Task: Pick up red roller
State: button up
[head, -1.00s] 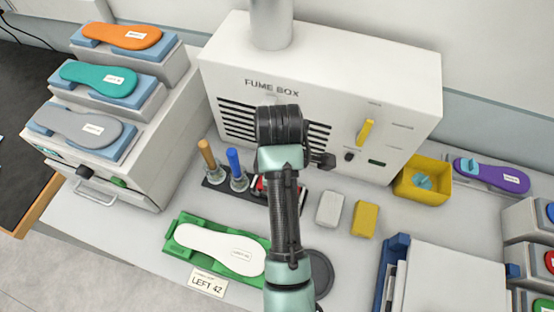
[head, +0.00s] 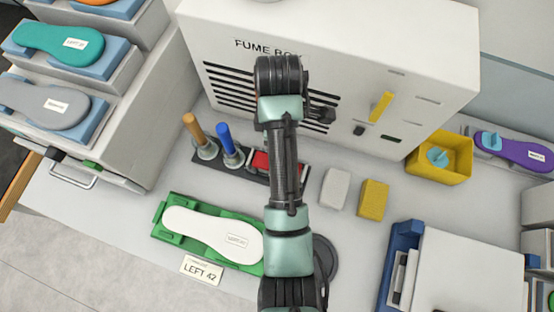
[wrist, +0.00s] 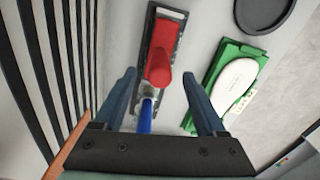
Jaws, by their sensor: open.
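The red roller (wrist: 158,65) shows in the wrist view as an upright red handle seen from above, just ahead of my gripper. In the head view a red part (head: 262,160) of it shows beside my arm, which hides the rest. It stands in a dark rack (head: 207,172) beside a blue-handled tool (head: 226,140) and a wooden-handled one (head: 194,128). My gripper (wrist: 160,100) is open, its two fingers on either side of the blue handle (wrist: 146,115) and short of the red one in the picture. No contact shows. My gripper is hidden in the head view.
The fume box (head: 330,70) stands close behind the rack; its slats fill the wrist view's left side. A green fixture with a white insole (head: 205,232) lies in front. Grey (head: 335,188) and yellow (head: 373,198) blocks lie right of my arm.

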notch_tip(320, 180, down, 6)
jog(key=shift+a+f+p, duration=0.1)
jog(key=shift+f+p, duration=0.15)
jog(key=shift+p, duration=0.7)
grip_shut()
